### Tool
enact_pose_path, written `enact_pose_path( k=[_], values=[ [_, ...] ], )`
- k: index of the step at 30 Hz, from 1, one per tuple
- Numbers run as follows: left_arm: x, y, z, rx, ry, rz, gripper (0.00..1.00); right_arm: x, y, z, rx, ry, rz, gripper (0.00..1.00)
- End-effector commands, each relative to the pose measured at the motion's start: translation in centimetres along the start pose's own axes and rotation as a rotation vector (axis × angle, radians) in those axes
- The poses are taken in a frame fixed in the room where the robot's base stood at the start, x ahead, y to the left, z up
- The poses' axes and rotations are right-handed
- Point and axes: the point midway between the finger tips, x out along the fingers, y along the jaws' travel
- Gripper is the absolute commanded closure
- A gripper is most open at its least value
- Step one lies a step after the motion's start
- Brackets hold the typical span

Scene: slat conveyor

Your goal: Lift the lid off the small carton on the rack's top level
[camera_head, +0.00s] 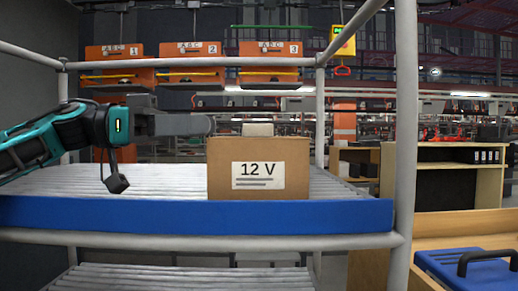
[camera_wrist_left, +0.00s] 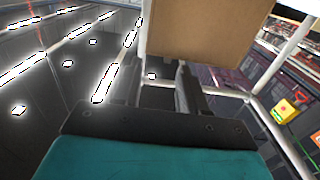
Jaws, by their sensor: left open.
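The small brown carton (camera_head: 297,165) stands upright on the rack's top level (camera_head: 160,181), with a white "12 V" label on its front. A small pale block (camera_head: 258,129) shows just above the carton's top edge, like a grip on the lid; the lid's seam cannot be made out. My left gripper (camera_head: 205,124) comes in from the left, level with the pale block and near the carton's upper left corner. In the left wrist view the open left gripper (camera_wrist_left: 160,75) has nothing between its fingers, and brown cardboard (camera_wrist_left: 205,27) fills the area beyond them. My right gripper is not in view.
A blue front rail (camera_head: 130,215) runs along the shelf edge, and a grey upright post (camera_head: 403,130) stands right of the carton. Orange bins (camera_head: 190,62) hang behind. The slats left of the carton are clear. A blue case (camera_head: 470,268) lies at lower right.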

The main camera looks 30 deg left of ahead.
Motion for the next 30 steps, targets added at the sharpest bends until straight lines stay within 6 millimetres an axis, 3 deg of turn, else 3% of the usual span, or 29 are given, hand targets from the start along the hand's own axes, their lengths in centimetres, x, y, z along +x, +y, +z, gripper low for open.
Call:
enact_pose_path(
  k=[3, 8, 21, 30],
  values=[
    [1.4, 0.0, -0.3, -0.003, -0.001, 0.002, 0.57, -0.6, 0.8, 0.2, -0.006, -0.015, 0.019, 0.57],
    [2.1, 0.0, -0.2, -0.001, 0.001, -0.001, 0.57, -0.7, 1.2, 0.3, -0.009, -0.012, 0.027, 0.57],
    [6.1, -0.1, -0.6, -0.003, 0.002, 0.0, 0.57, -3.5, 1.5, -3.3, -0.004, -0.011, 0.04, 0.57],
    [7.1, -0.1, 0.0, 0.0, 0.001, -0.002, 0.57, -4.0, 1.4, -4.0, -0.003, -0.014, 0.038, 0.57]
  ],
)
